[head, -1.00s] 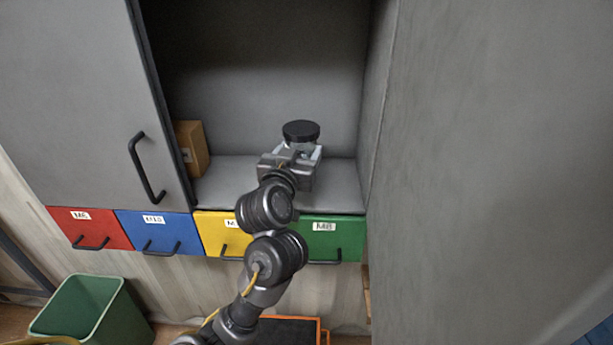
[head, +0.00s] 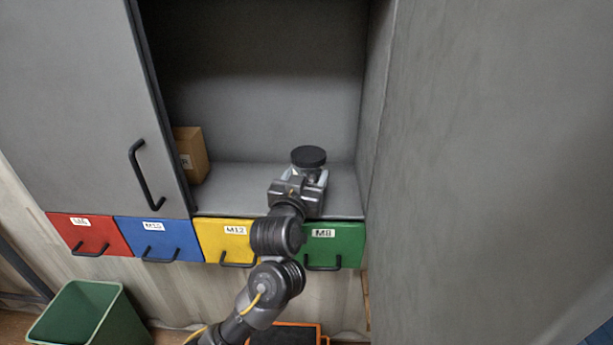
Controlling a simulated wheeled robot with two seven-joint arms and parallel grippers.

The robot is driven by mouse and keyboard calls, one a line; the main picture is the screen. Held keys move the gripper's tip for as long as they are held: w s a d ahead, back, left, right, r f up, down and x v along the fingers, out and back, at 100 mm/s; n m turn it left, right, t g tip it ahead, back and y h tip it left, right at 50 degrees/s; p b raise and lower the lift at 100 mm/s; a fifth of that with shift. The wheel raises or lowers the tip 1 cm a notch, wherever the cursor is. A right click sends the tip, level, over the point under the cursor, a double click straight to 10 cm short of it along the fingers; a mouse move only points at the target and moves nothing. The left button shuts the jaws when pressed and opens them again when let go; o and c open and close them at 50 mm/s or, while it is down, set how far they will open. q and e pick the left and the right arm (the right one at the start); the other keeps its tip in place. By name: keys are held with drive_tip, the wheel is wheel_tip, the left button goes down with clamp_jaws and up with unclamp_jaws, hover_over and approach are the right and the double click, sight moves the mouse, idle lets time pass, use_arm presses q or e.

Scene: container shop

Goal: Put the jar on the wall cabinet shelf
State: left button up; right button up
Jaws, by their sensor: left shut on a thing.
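The jar (head: 308,157) has a round black lid, and its pale body is mostly hidden behind my gripper. My left gripper (head: 307,176) is shut on the jar, with a finger on each side below the lid. The jar looks upright, at the shelf of the open wall cabinet. The cabinet shelf (head: 235,188) is a grey surface. I cannot tell whether the jar's base touches it. My right gripper is not in view.
A cardboard box (head: 191,155) stands at the left of the shelf. The left cabinet door (head: 90,110) is shut, and a grey panel (head: 490,150) fills the right. Red, blue, yellow (head: 225,240) and green drawers (head: 335,246) sit below. A green bin (head: 85,315) stands lower left.

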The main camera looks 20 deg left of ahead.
use_arm(q)
drive_tip(key=o, duration=0.8)
drive_tip(key=shift+f, duration=0.1)
drive_tip(key=o, duration=0.4)
drive_tip(key=shift+a, duration=0.1)
drive_tip(key=s, duration=1.2)
drive_tip(key=shift+p, duration=0.45)
